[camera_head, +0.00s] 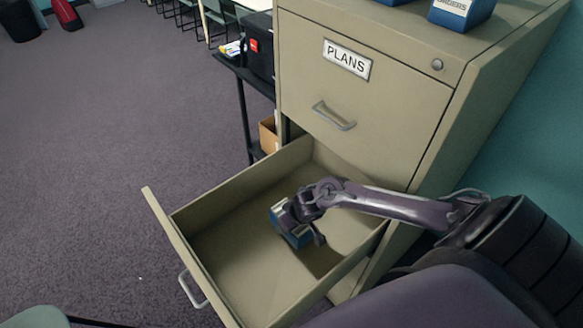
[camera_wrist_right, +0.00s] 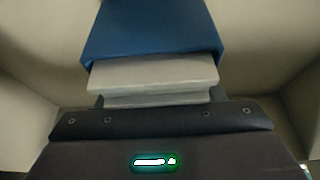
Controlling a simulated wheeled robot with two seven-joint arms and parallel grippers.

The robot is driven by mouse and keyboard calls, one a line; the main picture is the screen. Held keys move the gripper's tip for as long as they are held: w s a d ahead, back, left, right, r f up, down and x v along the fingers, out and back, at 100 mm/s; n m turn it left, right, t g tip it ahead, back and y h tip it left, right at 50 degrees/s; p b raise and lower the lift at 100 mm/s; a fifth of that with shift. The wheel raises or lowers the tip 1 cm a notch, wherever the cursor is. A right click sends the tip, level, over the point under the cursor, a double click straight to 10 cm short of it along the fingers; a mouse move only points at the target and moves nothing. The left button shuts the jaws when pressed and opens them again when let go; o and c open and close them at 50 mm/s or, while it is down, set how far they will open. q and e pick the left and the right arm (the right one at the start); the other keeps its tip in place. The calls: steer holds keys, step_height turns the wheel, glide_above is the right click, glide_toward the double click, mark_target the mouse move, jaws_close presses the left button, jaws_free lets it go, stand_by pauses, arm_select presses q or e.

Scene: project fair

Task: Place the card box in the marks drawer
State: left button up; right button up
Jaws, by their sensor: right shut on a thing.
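The card box is blue with pale cards showing (camera_head: 298,240). It is inside the open lower drawer (camera_head: 225,245) of the beige cabinet, near the drawer's middle. The drawer's label is not visible from here. My right gripper (camera_head: 300,218) reaches down into the drawer and is shut on the card box. In the right wrist view the blue box (camera_wrist_right: 150,38) is right in front of the gripper, with drawer walls around it. Whether the box touches the drawer floor I cannot tell. My left gripper is not in view.
The shut upper drawer (camera_head: 375,105) is labelled PLANS. A blue box labelled ORDERS (camera_head: 462,12) stands on the cabinet top, near another blue thing. A black table (camera_head: 245,80) with a black case stands left of the cabinet. The drawer around the box is empty.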

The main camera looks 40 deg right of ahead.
steer(key=shift+w+d+f, duration=0.15)
steer(key=shift+f, duration=0.1)
steer(key=shift+r, duration=0.1)
steer(key=shift+a, duration=0.2)
steer(key=shift+d+f, duration=0.1)
steer(key=shift+f, duration=0.5)
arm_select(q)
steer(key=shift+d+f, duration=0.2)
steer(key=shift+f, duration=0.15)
arm_select(e)
steer(key=o, duration=1.2)
steer(key=shift+r, duration=0.1)
steer(key=shift+r, duration=0.3)
arm_select(q)
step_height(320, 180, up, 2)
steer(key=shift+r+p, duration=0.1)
steer(key=shift+p, duration=0.9)
arm_select(e)
steer(key=v, duration=1.2)
steer(key=shift+r, duration=0.3)
